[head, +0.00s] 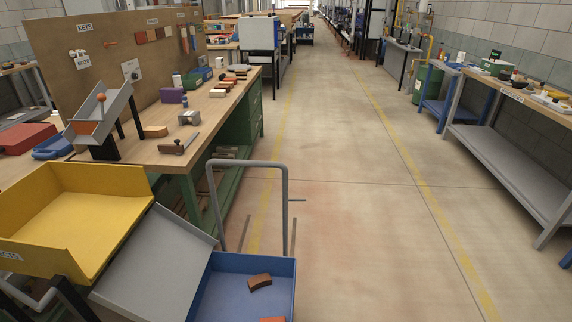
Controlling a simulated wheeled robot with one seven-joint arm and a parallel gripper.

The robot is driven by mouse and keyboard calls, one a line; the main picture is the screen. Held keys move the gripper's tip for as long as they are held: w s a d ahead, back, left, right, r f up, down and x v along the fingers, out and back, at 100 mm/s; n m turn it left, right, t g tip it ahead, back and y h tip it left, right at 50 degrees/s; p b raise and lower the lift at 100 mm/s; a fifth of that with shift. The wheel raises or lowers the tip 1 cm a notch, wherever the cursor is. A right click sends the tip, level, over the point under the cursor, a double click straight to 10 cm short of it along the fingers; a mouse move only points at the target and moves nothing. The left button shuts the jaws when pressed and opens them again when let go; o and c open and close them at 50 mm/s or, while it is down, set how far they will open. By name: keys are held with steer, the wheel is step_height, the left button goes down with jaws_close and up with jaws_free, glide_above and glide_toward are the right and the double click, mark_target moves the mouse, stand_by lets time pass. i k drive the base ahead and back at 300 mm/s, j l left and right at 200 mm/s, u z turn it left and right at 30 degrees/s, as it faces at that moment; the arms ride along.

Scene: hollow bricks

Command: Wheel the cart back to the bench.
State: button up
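A cart with a blue tray (240,286) stands at the bottom centre, cut off by the lower edge. Its grey tube handle (248,163) rises at the tray's far side. A curved brown brick (259,282) lies in the tray, and an orange-red piece (272,319) shows at the bottom edge. The bench (214,125), with a wooden top and green frame, stands at the left beyond the cart. A gap of floor seems to lie between handle and bench, but its size is hard to tell. My gripper is not in view.
A yellow bin (75,225) and a grey sloping chute (155,262) are left of the tray. The bench top holds a small chute, blocks and tools. A long clear aisle (340,180) runs ahead between yellow lines. Another bench (510,150) stands at the right.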

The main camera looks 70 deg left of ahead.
mark_target(223, 294)
steer(key=i+u, duration=0.25)
steer(key=i, duration=0.2)
steer(key=i+l+u, duration=0.1)
steer(key=i+u, duration=0.15)
steer(key=i, duration=0.25)
steer(key=i+l+u, duration=0.25)
steer(key=i, duration=0.2)
steer(key=i+l+u, duration=0.2)
steer(key=i, duration=0.25)
steer(key=i+j+u, duration=0.2)
steer(key=i+u, duration=0.6)
steer(key=u, duration=0.2)
steer(key=i+l+u, duration=0.1)
steer(key=i+u, duration=0.4)
steer(key=i+l+u, duration=0.3)
steer(key=u, duration=0.2)
steer(key=i+u, duration=0.2)
steer(key=u, duration=0.2)
steer(key=i+u, duration=0.2)
steer(key=u, duration=0.15)
steer(key=i+u, duration=0.2)
steer(key=u, duration=0.2)
steer(key=i+l+u, duration=0.15)
steer(key=u, duration=0.2)
steer(key=i+l, duration=0.05)
